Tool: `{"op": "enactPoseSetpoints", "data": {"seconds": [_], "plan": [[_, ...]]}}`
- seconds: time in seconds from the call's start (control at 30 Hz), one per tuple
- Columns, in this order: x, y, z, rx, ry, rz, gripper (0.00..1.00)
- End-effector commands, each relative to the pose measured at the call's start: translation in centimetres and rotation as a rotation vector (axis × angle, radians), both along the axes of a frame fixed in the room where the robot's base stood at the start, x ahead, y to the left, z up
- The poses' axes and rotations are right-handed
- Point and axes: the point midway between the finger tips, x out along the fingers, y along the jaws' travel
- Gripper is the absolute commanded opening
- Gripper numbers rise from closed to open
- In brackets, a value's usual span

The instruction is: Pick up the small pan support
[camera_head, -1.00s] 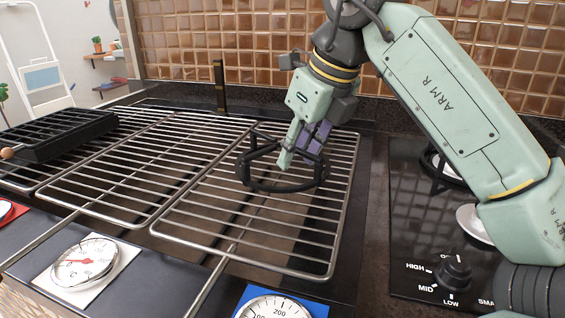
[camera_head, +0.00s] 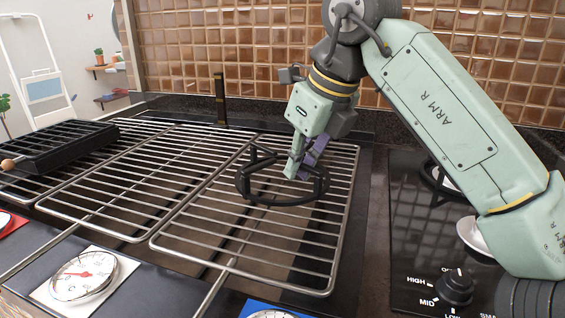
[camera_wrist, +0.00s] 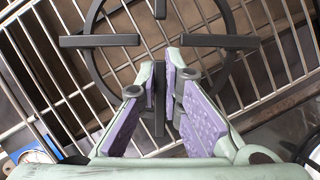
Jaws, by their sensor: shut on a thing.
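The small pan support (camera_head: 265,200) is a black ring with prongs pointing inward. It appears at the right-hand section of the grill rack; I cannot tell whether it rests on the bars or is just above them. My gripper (camera_head: 298,172) reaches down to it from above, at the ring's right part. In the wrist view, the ring (camera_wrist: 88,55) lies ahead of the fingers. My gripper (camera_wrist: 163,85) is shut on one of its prongs, between the purple pads. The fingers partly hide that prong and the near side of the ring.
The wire grill rack (camera_head: 248,262) spreads across the counter. A black grill pan (camera_head: 70,148) with a wooden handle sits at the left. White dials (camera_head: 83,275) line the front. A black hob with a knob (camera_head: 454,287) is at right, and a tiled wall (camera_head: 210,48) behind.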

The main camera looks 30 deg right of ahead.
Motion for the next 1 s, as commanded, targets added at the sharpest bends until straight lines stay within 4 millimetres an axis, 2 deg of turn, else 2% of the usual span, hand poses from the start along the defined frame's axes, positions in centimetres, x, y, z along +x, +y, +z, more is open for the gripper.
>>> {"op": "enactPoseSetpoints", "data": {"seconds": [0.47, 0.63, 0.77, 1.0], "plan": [[0.0, 0.0, 0.3, 0.000, -0.002, 0.000, 0.00], [0.0, 0.0, 1.8, -0.001, -0.001, 0.001, 0.00], [0.1, 0.1, 3.8, -0.002, -0.004, 0.000, 0.00], [-5.4, -0.7, 3.9, -0.001, -0.003, -0.004, 0.00]]}}
